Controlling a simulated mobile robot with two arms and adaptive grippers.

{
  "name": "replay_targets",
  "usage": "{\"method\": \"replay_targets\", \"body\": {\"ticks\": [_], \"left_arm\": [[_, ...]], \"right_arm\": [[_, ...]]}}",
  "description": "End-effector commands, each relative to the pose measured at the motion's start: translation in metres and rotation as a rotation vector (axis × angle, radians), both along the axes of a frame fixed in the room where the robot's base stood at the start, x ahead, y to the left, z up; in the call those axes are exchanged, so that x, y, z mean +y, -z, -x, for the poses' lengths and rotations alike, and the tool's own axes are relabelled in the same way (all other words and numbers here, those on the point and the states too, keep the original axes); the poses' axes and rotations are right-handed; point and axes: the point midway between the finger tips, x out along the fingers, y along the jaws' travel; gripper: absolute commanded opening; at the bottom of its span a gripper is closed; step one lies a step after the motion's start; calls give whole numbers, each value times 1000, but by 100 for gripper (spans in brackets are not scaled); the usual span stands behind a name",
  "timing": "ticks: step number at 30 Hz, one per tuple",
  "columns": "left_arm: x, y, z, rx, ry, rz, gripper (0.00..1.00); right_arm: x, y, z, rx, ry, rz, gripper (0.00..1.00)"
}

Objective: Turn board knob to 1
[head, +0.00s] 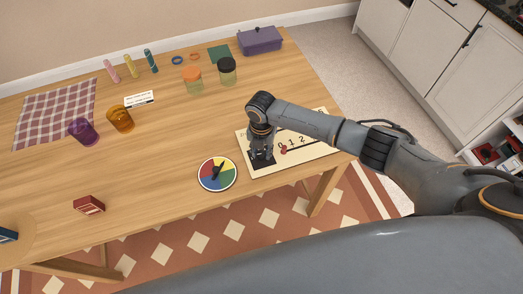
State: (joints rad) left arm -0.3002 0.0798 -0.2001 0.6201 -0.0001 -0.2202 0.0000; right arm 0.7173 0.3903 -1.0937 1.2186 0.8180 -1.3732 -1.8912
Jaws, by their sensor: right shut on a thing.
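The board (308,151) is a cream panel lying flat at the right front of the wooden table. Dark digits, with 0, 1 and 2 readable, run along it, and a small red mark sits under them. A dark square area is at its left end. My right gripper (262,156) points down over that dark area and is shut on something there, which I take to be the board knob. The fingers and wrist hide the knob, so I cannot read its setting. My left gripper is not in view.
A coloured spinner disc (217,174) lies just left of the board. The table's middle is clear.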

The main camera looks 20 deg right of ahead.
Motion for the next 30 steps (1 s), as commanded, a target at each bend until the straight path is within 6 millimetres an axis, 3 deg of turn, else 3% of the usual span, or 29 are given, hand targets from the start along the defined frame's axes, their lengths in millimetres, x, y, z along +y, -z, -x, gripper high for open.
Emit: {"method": "replay_targets", "body": {"ticks": [7, 8, 11, 22, 30], "left_arm": [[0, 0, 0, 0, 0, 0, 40], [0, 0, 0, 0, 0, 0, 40], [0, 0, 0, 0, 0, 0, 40], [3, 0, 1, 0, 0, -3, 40], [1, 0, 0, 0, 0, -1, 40]], "right_arm": [[1, -1, -1, -2, -1, -3, 0], [1, -1, -1, -2, 0, -3, 37], [1, -1, -1, -1, 0, -2, 54], [0, -5, -1, -1, 2, 0, 54], [0, -54, -2, -5, 0, -1, 54]]}}
